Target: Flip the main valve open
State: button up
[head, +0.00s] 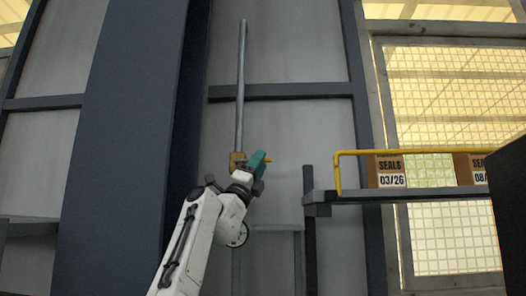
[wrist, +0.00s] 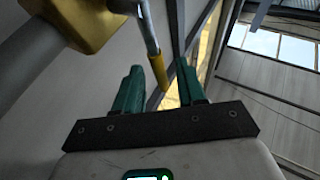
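The valve's brass body (head: 237,159) sits on a vertical grey pipe (head: 241,90) in the head view. The brass body (wrist: 82,18) fills the upper left of the wrist view. The valve handle (wrist: 149,38), a metal lever with a yellow end, runs from the body down between my fingers in that view. My gripper's green fingers (wrist: 159,69) are apart, one on each side of the handle. I cannot tell whether either finger touches it.
A dark blue column (head: 115,150) rises on the left. A dark block (head: 508,215) stands at the right edge. A panelled wall lies behind the pipe.

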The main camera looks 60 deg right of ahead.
jog(key=shift+p+x, duration=0.5)
jog(key=shift+x, duration=1.2)
jog(key=shift+c, duration=0.5)
grip_shut()
